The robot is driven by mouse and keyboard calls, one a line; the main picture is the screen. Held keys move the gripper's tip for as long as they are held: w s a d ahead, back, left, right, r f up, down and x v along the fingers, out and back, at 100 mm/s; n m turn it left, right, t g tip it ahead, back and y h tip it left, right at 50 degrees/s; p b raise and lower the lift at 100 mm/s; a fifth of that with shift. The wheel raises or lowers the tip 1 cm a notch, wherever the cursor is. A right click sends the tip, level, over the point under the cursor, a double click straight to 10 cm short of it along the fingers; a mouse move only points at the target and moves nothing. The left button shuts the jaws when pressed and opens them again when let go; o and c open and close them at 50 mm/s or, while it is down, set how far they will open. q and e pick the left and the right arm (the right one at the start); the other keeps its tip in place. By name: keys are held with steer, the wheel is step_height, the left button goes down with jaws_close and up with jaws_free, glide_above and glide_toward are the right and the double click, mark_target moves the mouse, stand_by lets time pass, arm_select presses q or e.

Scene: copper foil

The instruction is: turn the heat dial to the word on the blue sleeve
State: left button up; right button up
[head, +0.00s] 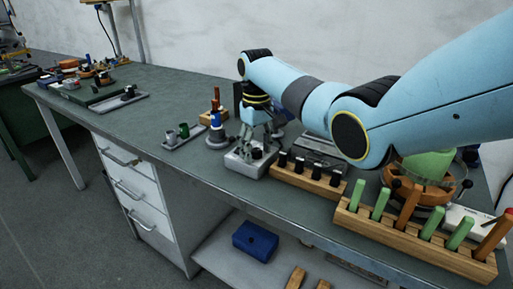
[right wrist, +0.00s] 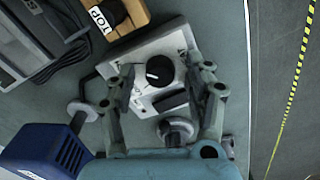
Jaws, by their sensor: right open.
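The grey control box (head: 238,163) stands on the bench with a black heat dial (head: 257,153) on top. In the right wrist view the dial (right wrist: 160,70) carries a white pointer mark toward the left; lettering around it is too small to read. My right gripper (head: 256,141) points down over the box. Its open fingers (right wrist: 161,80) are on either side of the dial, with gaps showing. A blue sleeve (head: 215,120) is on an upright holder left of the box. My left gripper is not in view.
A longer rack (head: 370,232) holds green and brown handles. A small tray (head: 186,136) lies left.

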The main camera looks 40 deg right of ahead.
jaws_close()
